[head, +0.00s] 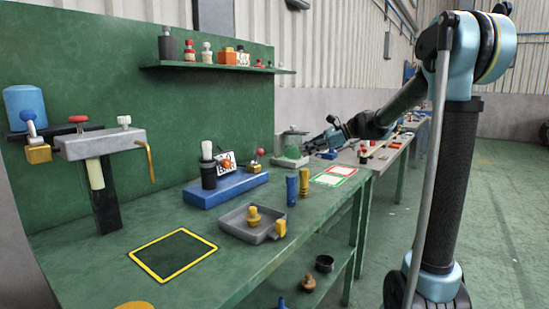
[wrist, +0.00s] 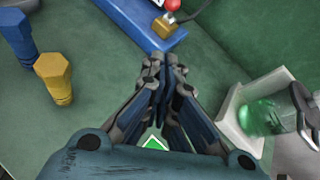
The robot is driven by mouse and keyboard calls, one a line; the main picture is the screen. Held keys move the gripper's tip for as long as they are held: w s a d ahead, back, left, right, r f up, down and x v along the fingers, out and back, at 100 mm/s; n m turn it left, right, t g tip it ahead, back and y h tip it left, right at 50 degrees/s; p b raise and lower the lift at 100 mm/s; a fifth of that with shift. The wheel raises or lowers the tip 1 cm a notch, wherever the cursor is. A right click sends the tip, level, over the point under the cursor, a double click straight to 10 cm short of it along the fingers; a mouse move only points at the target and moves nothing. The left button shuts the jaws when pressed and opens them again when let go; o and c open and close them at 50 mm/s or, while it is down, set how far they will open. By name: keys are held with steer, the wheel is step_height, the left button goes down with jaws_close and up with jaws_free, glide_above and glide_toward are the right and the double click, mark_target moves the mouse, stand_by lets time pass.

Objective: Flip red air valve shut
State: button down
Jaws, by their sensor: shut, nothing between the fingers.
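A red ball-topped lever on a small brass-coloured valve body (head: 254,162) sits at the right end of a blue base block (head: 228,189) on the green bench. In the head view the red ball (head: 260,152) stands above the body. In the wrist view the brass body (wrist: 163,26) and red ball (wrist: 173,5) are at the top edge, beyond my fingertips. My gripper (head: 309,148) is shut and empty over the bench, to the right of the valve and apart from it. It also fills the middle of the wrist view (wrist: 163,75).
A clear-and-green jar in a pale holder (head: 291,160) stands close beside my gripper. A grey tray (head: 240,228) lies nearer. A blue-handled valve (head: 36,152) is far left.

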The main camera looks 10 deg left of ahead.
steer(key=shift+w+a+r, duration=0.15)
steer(key=shift+w+a, duration=0.05)
steer(key=shift+w, duration=0.05)
steer(key=shift+a, duration=0.1)
glide_toward(258, 155)
steer(key=shift+w+a+f, duration=0.15)
steer(key=shift+a+f, duration=0.3)
steer(key=shift+f, duration=0.25)
steer(key=shift+w+a+f, duration=0.1)
steer(key=shift+a+f, duration=0.3)
steer(key=shift+f, duration=0.3)
steer(key=shift+w+a+f, duration=0.15)
steer(key=shift+a+f, duration=0.3)
steer(key=shift+f, duration=0.25)
steer(key=shift+a, duration=0.15)
